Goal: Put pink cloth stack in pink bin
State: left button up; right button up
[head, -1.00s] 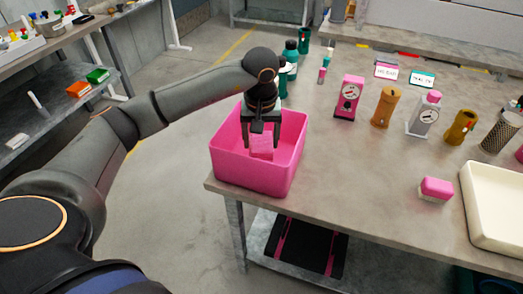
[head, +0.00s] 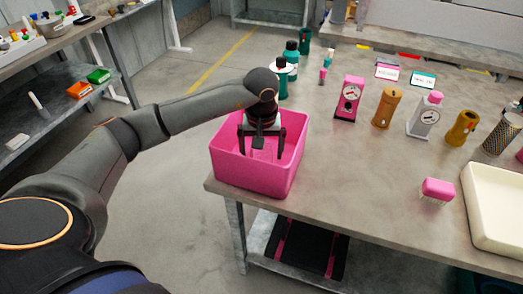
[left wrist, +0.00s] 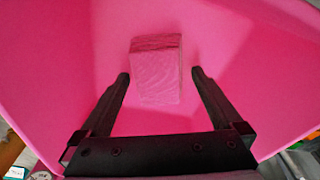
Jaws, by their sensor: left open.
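The pink bin (head: 248,176) stands at the near left corner of the table. The pink cloth stack (head: 264,154) is inside it, low in the bin and partly hidden behind my gripper. In the left wrist view the cloth stack (left wrist: 157,75) lies against the pink bin's inside (left wrist: 240,50), just beyond the fingertips. My left gripper (head: 263,150) points down into the bin. Its fingers (left wrist: 160,80) are open and spread to either side of the stack, with gaps showing. My right gripper is in neither view.
A pink brush (head: 437,190) and a cream tray (head: 495,210) are on the table's right. A pink dial device (head: 348,98), an orange canister (head: 386,108) and teal bottles (head: 282,78) stand farther back. The table middle is clear.

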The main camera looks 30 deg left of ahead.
aim_at(261, 158)
pick_arm(q)
jog(key=shift+r, duration=0.3)
notch_tip(261, 158, up, 12)
jog(key=s+p, duration=0.1)
jog(key=shift+d+f, duration=0.2)
jog(key=shift+d, duration=0.2)
jog(key=shift+s, duration=0.1)
